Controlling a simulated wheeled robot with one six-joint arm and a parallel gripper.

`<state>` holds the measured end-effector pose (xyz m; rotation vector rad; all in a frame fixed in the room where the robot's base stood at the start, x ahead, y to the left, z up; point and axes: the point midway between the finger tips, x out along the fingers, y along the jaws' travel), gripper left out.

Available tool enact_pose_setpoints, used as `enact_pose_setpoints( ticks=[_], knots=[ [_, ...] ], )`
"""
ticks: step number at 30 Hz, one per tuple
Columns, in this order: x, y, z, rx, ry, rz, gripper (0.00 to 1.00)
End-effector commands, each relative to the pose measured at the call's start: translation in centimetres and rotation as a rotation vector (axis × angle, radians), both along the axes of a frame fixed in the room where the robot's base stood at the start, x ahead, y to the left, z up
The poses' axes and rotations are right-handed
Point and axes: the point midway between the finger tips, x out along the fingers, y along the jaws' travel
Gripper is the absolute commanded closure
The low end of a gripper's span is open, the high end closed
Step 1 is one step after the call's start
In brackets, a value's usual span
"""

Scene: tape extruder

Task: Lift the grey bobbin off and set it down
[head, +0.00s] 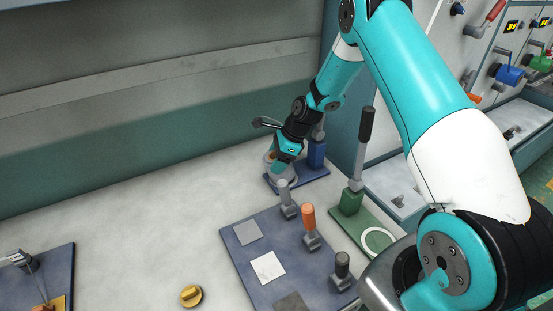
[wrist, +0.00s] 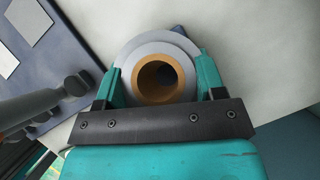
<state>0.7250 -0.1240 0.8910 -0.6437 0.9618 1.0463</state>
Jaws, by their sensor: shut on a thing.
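The grey bobbin (wrist: 158,43) is a pale grey ring with a tan-brown lined hole. In the wrist view it sits between the two teal fingers of my gripper (wrist: 160,78), which are shut on its left and right sides. The hole shows no spindle in it from this angle. In the head view my gripper (head: 281,165) is over the near-left part of a small blue base plate (head: 316,172). The bobbin is partly hidden by the fingers there, and I cannot tell whether it touches the plate.
A blue block (head: 316,153) stands right beside my gripper. A tall black-handled lever (head: 365,137) on a green base is to the right. A larger blue panel (head: 243,262) with grey and orange-topped levers lies in front. The bench left of my gripper is clear.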

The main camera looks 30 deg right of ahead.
Motion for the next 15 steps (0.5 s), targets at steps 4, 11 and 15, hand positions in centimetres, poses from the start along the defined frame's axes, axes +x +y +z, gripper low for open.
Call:
enact_pose_setpoints(
  ticks=[4,11,15],
  knots=[
    [-0.12,-0.01,-0.31,-0.001,0.004,0.0,0.14],
    [-0.09,-0.01,-0.22,-0.001,0.003,-0.001,0.07],
    [-0.12,-0.2,0.13,-0.001,0.002,-0.001,0.07]
  ],
)
